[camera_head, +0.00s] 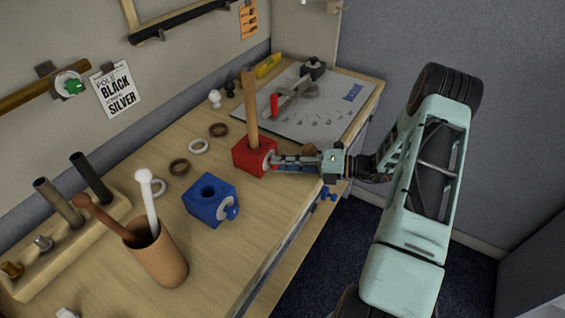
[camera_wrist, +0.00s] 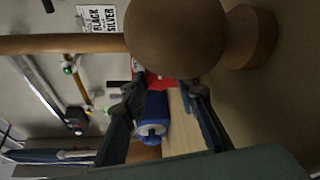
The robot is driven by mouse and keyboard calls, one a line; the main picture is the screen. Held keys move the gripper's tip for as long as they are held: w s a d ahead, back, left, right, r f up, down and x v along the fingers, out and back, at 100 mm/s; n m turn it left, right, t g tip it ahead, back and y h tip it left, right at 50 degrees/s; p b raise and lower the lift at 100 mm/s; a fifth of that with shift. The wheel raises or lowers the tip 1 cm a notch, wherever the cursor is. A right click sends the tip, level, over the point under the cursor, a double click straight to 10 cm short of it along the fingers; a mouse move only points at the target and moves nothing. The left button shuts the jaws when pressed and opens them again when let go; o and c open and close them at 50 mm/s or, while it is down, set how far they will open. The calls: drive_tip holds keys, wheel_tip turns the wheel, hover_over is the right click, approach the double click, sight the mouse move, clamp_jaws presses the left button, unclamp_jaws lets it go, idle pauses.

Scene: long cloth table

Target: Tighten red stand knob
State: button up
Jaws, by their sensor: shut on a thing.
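The red stand (camera_head: 250,163) is a red block on the table with a wooden pole (camera_head: 251,105) upright in it. A pale round piece, the base of its knob (camera_head: 270,159), shows on the block's right side. My gripper (camera_head: 275,162) reaches in from the right and is shut on the knob, which its fingers mostly hide. In the wrist view, the fingers (camera_wrist: 165,88) point at the red stand (camera_wrist: 158,80), partly covered by a large brown ball. The blue stand (camera_head: 211,200), with a blue knob, is nearer the camera.
A brown wooden ball piece (camera_head: 309,150) is close beside my gripper; it looms large in the wrist view (camera_wrist: 175,38). A grey board with tools (camera_head: 325,125) lies behind. Rings (camera_head: 199,146) lie left of the red stand. A brown cup (camera_head: 160,262) holds sticks. The table edge runs under my arm.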

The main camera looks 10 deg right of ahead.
idle(0.4)
drive_tip(key=o, duration=1.2)
drive_tip(key=shift+c, duration=0.2)
drive_tip(key=shift+v, duration=4)
